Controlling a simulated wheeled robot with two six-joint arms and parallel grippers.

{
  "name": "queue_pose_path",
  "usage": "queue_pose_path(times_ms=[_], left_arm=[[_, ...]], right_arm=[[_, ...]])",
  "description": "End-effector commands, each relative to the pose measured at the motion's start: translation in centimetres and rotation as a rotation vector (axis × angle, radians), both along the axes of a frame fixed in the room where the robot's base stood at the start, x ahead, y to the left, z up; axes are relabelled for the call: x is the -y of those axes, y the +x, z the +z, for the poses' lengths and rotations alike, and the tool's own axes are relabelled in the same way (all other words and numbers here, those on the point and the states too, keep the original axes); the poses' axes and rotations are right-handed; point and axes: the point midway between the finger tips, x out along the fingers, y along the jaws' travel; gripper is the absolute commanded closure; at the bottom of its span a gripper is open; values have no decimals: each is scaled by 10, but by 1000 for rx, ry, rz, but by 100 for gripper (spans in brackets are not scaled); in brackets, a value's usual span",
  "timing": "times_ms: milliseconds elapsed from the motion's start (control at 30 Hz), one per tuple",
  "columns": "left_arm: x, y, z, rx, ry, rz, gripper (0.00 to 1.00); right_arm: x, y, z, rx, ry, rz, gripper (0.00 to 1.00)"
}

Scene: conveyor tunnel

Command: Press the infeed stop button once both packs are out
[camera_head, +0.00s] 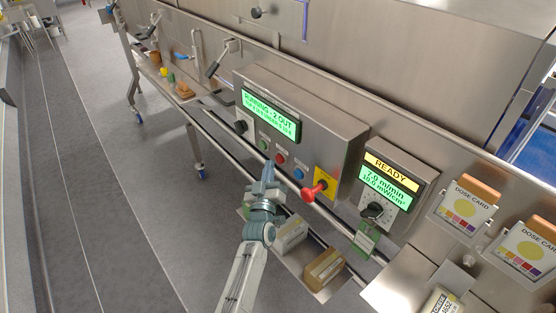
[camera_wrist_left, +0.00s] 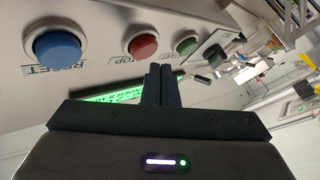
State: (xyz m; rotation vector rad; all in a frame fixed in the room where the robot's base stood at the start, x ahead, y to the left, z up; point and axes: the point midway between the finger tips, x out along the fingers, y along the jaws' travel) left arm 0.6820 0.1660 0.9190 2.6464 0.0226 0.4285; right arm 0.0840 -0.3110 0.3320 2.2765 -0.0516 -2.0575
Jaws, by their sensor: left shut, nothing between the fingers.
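The control box (camera_head: 290,110) has a lit green display reading "RUNNING - 2 OUT". Below it sit a green button (camera_head: 263,145), a red button (camera_head: 281,159) and a blue button (camera_head: 298,173). In the left wrist view the red button (camera_wrist_left: 142,44) has a partly hidden label ending "TOP", and the blue button (camera_wrist_left: 57,50) is labelled RESET. My left gripper (camera_head: 269,164) is shut and empty, its fingertips (camera_wrist_left: 160,72) just in front of the panel near the red button; contact is not clear. A pale pack (camera_head: 291,234) and a brown pack (camera_head: 325,268) lie on the metal tray below. My right gripper is not in view.
A red handle on a yellow plate (camera_head: 325,181) sticks out right of the buttons. A second box (camera_head: 393,180) reads READY and has a dial. Dose cards (camera_head: 467,204) stand at the right. A metal rail runs along the front. The floor at left is clear.

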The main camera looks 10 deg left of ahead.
Motion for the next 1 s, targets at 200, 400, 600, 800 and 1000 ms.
queue_pose_path(times_ms=[200,400,600,800,1000], left_arm=[[0,0,0,0,0,0,100],[0,0,0,0,0,0,100],[4,5,0,1,-1,0,100],[5,7,0,0,0,0,100],[5,7,0,0,0,0,100]], right_arm=[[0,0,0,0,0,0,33],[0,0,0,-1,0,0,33],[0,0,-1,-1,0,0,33],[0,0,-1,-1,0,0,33],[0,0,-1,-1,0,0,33]])
